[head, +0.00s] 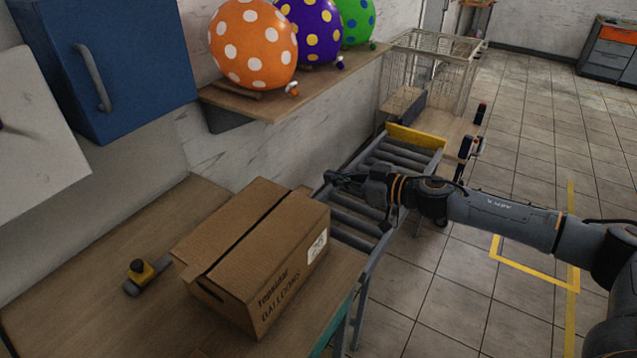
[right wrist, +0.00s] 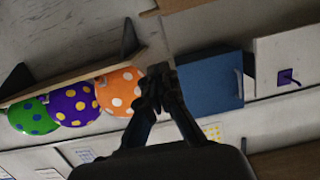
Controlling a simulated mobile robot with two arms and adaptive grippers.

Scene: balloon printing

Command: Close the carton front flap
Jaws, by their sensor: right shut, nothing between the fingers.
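The brown cardboard carton (head: 275,285) stands on the wooden table, with a white label and printed balloon lettering on its side. Its two long top flaps (head: 228,225) lie nearly flat, with a narrow dark gap between them. At its near-left end a flap edge stands out a little; how far it is folded I cannot tell. My right gripper (head: 328,178) reaches in from the right and hovers just beyond the carton's far right corner, apart from it. It is shut and empty; its fingers (right wrist: 157,72) also show together in the right wrist view. My left gripper is out of view.
A yellow and black tape tool (head: 142,272) lies left of the carton on the table (head: 60,305). A roller conveyor (head: 355,212) runs behind the gripper. A shelf (head: 275,110) with several dotted balloons and a blue cabinet (head: 120,70) are on the wall.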

